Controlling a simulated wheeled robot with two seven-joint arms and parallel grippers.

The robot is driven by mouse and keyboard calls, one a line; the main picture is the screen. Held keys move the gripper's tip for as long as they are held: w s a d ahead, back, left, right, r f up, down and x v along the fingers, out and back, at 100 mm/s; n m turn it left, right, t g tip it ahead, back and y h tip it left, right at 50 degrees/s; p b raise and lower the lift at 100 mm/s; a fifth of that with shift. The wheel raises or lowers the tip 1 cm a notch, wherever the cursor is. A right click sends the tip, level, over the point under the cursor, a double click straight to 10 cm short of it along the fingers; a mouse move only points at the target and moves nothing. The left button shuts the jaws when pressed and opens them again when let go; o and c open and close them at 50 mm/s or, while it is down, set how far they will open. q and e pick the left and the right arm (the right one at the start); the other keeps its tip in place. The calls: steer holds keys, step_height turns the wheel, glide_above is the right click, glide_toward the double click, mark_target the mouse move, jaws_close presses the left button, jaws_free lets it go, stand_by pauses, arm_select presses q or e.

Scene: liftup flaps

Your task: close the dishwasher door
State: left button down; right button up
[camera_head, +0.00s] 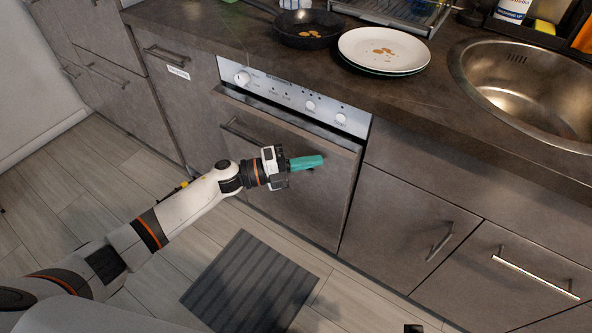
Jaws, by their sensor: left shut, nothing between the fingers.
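The dishwasher has a silver control panel (295,100) with knobs under the counter. Its dark grey door (325,195) is nearly upright, and its top edge stands slightly out from the panel, so it looks a little ajar. A bar handle (262,138) runs across the upper door. My left gripper (308,162) is shut and empty, its teal fingers pointing right in front of the upper door, below the handle's right end. I cannot tell whether the fingers touch the door. My arm and gripper hide part of the door's lower left.
The counter above holds a black pan (308,41), stacked plates (384,50) and a steel sink (530,88). Closed cabinets with bar handles flank the dishwasher. A striped grey mat (250,283) lies on the wooden floor, which is otherwise mostly clear.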

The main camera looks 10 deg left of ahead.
arm_select(q)
steer(key=shift+w+d, duration=0.15)
steer(key=shift+w, duration=0.2)
arm_select(e)
steer(key=shift+r, duration=0.25)
